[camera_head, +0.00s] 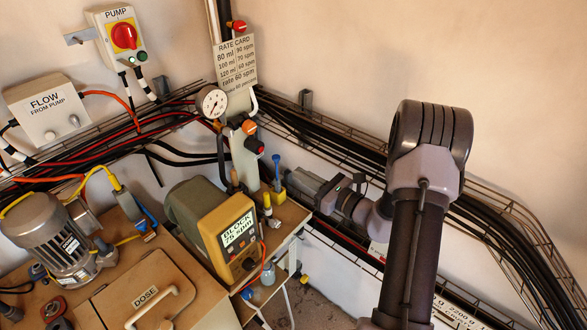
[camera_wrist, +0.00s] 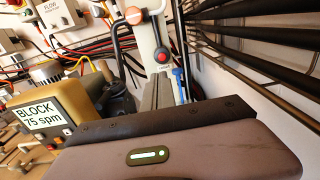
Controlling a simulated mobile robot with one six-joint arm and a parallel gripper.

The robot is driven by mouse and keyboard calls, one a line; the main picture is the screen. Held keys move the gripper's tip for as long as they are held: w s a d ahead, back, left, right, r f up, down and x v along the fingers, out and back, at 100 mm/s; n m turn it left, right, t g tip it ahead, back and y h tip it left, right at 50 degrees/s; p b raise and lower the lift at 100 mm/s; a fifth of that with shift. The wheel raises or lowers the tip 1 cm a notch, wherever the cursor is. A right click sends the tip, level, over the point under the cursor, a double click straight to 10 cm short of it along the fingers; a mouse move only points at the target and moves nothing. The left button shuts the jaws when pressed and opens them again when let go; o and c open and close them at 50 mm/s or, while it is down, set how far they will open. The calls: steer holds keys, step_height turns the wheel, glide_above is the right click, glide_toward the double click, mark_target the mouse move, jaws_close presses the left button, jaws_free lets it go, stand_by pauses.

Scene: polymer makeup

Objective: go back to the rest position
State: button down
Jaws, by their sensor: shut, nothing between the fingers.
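My gripper (camera_head: 293,181) is at the middle right in the head view, beside the grey column and its red and black knobs. It also shows in the wrist view (camera_wrist: 160,84), where its fingers are together with nothing between them. My arm bends down to it from the right. A yellow meter box (camera_head: 228,232) reading "BLOCK 75 spm" stands left of and below my gripper; its label also shows in the wrist view (camera_wrist: 40,117). A blue-topped tool (camera_head: 276,172) stands close to my fingertips; I cannot tell whether they touch.
Black cables in a wire tray (camera_head: 490,225) run along the wall at right. A pressure gauge (camera_head: 211,102) and a rate card (camera_head: 236,62) are on the upright column. A motor (camera_head: 55,240) and a DOSE lid (camera_head: 145,292) are on the bench at left. The upper right wall is clear.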

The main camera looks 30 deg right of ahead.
stand_by(0.4)
steer(key=s+a+r+n+g+y+b, duration=0.1)
steer(key=s+a+r+n+g+y, duration=0.1)
steer(key=a+r+n+g, duration=0.3)
steer(key=s+a+r+n+g+y, duration=0.1)
steer(key=s+a+n+y, duration=0.15)
steer(key=a, duration=0.55)
steer(key=s+a+r+n+g+y+b, duration=0.1)
steer(key=s+a+r+n+g, duration=0.1)
steer(key=a+r+n+g, duration=0.3)
steer(key=s+a+f+n+g+h+b, duration=0.1)
steer(key=s+a+n+g+h, duration=0.1)
steer(key=s+a+n, duration=0.35)
steer(key=s+a+f+n+g+h, duration=0.1)
steer(key=s+a+n+h, duration=0.15)
steer(key=s, duration=0.55)
steer(key=s+d+r+n+t+h+b, duration=0.1)
steer(key=s+d+n+t+h, duration=0.2)
steer(key=s+d+n+h, duration=0.2)
steer(key=shift+s+r+n+h+b, duration=0.25)
steer(key=shift+s+n+h+b, duration=0.15)
steer(key=shift+s+n, duration=0.6)
